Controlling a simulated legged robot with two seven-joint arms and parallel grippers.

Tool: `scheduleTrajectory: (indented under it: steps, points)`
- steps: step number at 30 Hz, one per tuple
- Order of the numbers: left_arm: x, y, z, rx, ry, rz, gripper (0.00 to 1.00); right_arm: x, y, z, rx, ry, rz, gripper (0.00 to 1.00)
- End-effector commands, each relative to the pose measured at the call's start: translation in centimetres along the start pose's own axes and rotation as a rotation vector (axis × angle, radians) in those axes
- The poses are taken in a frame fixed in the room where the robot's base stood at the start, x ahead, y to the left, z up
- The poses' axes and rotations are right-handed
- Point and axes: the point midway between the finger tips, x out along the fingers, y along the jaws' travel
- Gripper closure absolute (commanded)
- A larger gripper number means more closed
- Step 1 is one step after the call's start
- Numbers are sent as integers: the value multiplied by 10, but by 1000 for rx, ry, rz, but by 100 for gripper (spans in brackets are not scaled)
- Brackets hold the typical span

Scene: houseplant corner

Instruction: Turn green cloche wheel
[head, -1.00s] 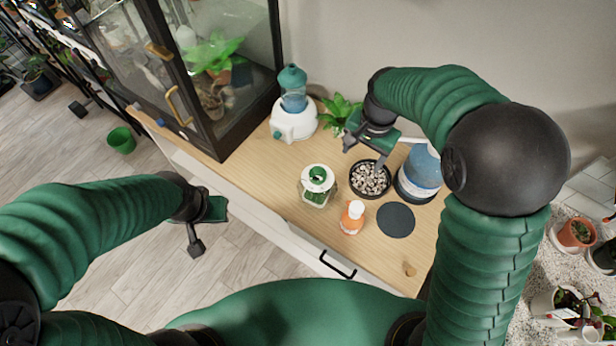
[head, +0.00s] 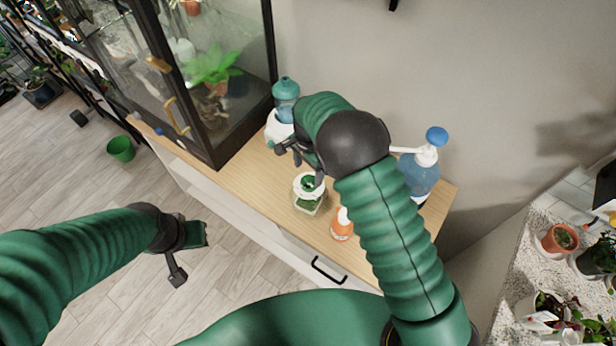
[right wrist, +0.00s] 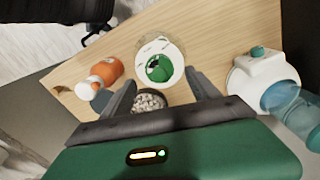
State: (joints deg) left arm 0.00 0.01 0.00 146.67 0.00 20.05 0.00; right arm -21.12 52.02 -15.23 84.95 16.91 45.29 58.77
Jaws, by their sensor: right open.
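The cloche is a small clear container (head: 308,203) with green inside, a white round top and a green wheel (head: 308,182) on it. It stands upright on the wooden cabinet top. In the right wrist view the green wheel (right wrist: 158,68) lies just past my fingertips, on the white disc. My right gripper (head: 298,166) is open and empty, above and close to the cloche; its two fingers (right wrist: 162,80) point toward the wheel from either side, and I cannot tell any contact. My left gripper (head: 180,268) hangs over the floor, away from the cabinet; its jaw gap is unclear.
An orange bottle (head: 342,226) stands close to the cloche, partly behind my right arm. A blue pump bottle (head: 420,172) is at right. A white and teal device (head: 286,98) stands at the back left, by a glass case (head: 240,60). A pebble bowl (right wrist: 150,100) shows between my fingers.

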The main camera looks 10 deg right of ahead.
Motion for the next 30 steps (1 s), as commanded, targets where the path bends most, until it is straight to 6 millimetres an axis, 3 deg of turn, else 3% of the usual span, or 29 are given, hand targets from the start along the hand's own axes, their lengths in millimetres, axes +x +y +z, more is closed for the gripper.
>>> scheduleTrajectory:
  steps: [3, 8, 18, 30]
  points:
    - [-7, 0, -2, 0, 0, 0, 100, 26, 1, 0, 0, -1, 4, 30]
    - [-10, 0, -2, 0, 0, 0, 100, 50, 0, 0, 0, 0, 1, 30]
    - [-10, 0, -2, 0, 0, 0, 100, 57, 0, 0, 0, 0, -1, 31]
    - [-10, 0, -2, 0, 0, 0, 100, 56, -1, 0, -1, 0, -2, 84]
